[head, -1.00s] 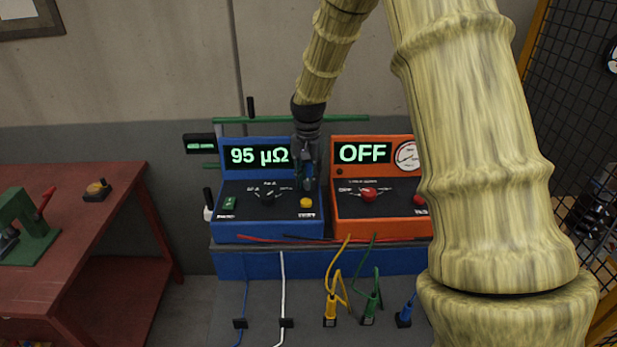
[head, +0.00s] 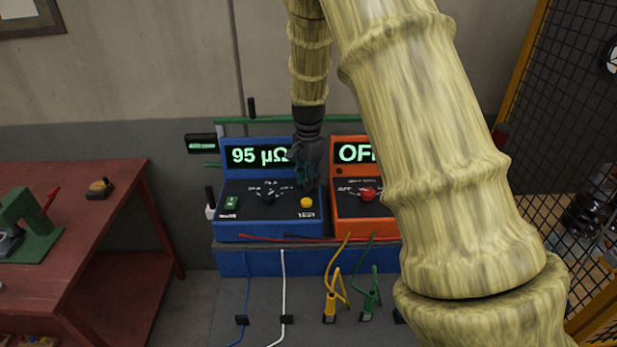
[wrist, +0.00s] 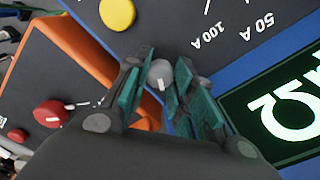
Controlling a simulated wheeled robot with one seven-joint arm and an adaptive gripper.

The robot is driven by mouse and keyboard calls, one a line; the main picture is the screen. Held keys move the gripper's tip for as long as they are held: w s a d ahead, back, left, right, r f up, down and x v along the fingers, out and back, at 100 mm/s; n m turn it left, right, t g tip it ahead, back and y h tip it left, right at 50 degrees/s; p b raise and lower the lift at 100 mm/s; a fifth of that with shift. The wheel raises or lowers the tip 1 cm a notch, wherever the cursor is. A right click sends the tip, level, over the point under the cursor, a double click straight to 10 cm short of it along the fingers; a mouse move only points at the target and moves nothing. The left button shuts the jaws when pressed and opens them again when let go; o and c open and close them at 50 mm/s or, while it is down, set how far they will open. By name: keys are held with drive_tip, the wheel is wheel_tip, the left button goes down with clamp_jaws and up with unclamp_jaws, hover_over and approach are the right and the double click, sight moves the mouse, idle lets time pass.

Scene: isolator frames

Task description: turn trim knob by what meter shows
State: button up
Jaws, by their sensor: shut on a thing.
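The blue meter (head: 228,184) shows "95 µΩ" on its display (head: 250,155); my gripper partly covers the last symbol. The trim knob is a small grey cap with a white mark, seen between my fingers in the wrist view (wrist: 160,74). My gripper (head: 304,182) points down at the right side of the blue meter's panel, and its teal-padded fingers (wrist: 158,88) are closed around the knob. In the head view the gripper hides the knob.
A yellow button (head: 306,202) sits just below the gripper, and a black selector knob (head: 267,195) to its left. An orange unit with a red knob (head: 368,194) stands close on the right, its display partly covered by my arm. Cables (head: 335,290) hang in front.

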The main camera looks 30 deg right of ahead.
drive_tip(key=shift+d, duration=0.15)
drive_tip(key=o, duration=1.1)
drive_tip(key=shift+c, duration=0.2)
drive_tip(key=shift+r, duration=0.2)
wheel_tip(320, 180, up, 12)
drive_tip(key=shift+f, duration=0.2)
drive_tip(key=shift+s, duration=0.1)
